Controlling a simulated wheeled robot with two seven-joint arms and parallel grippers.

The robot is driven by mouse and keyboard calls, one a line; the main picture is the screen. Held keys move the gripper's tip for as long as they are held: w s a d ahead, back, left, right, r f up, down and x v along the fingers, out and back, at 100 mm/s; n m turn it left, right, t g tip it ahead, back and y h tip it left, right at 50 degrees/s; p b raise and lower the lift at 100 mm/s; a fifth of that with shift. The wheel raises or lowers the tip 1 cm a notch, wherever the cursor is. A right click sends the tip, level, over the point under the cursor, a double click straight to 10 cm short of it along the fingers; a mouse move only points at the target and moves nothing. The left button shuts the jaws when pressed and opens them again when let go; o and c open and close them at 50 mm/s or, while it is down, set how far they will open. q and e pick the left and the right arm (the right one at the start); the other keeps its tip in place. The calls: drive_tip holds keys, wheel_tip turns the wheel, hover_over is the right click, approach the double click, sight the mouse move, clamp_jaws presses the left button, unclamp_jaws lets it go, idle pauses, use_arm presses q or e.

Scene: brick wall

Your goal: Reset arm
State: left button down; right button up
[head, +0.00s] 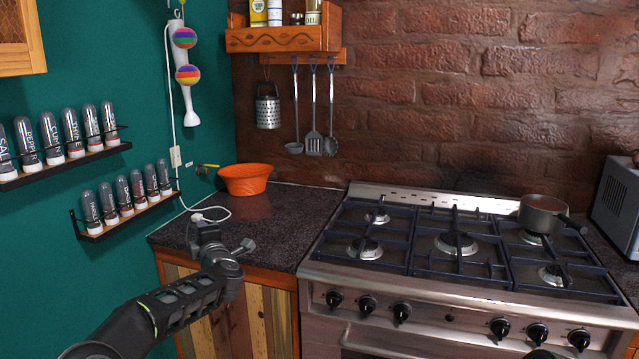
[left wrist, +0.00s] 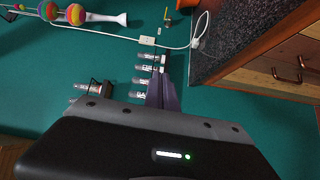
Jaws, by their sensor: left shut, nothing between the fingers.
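My left arm reaches in from the lower left of the head view. Its gripper (head: 207,228) is in front of the left end of the dark counter (head: 270,215), near a white cable end. In the left wrist view the fingers (left wrist: 162,92) are together, with nothing held between them. Behind them in that view are the teal wall and spice jars (left wrist: 149,69). My right gripper cannot be made out; only a small dark shape shows at the bottom edge of the head view.
An orange bowl (head: 245,179) sits on the counter's back left. A gas stove (head: 440,250) fills the right, with a pot (head: 543,213) on a back burner. Spice racks (head: 124,212) and a hand blender (head: 190,100) are on the left wall. Utensils (head: 314,125) hang at the back.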

use_arm(q)
drive_tip(key=d+f+m+h, duration=0.6)
drive_tip(key=d+f+m, duration=0.2)
drive_tip(key=d+f, duration=0.4)
drive_tip(key=s+d+f+m+g+h, duration=0.2)
drive_tip(key=s+d+f+m, duration=0.15)
drive_tip(key=s+f, duration=0.4)
drive_tip(key=s+d+f+m+g+h, duration=0.25)
drive_tip(key=s+d+f, duration=0.2)
drive_tip(key=f, duration=0.65)
drive_tip(key=s+d+f+m+g+h, duration=0.1)
drive_tip(key=s+f+m+g, duration=0.1)
drive_tip(key=s+f, duration=0.45)
drive_tip(key=s+d+f+m+g, duration=0.2)
drive_tip(key=s+f, duration=0.1)
drive_tip(key=s, duration=0.6)
drive_tip(key=s+d+f+m+g+h, duration=0.1)
drive_tip(key=s+f+g, duration=0.1)
drive_tip(key=s+f, duration=0.45)
drive_tip(key=s+f+m+g, duration=0.1)
drive_tip(key=s+g, duration=0.1)
drive_tip(key=s, duration=0.9)
drive_tip(key=s+a+f+m+g, duration=0.1)
drive_tip(key=s+g, duration=0.2)
drive_tip(key=s, duration=0.8)
drive_tip(key=shift+a+f, duration=0.25)
drive_tip(key=c, duration=2.1)
unclamp_jaws()
drive_tip(key=shift+c, duration=0.2)
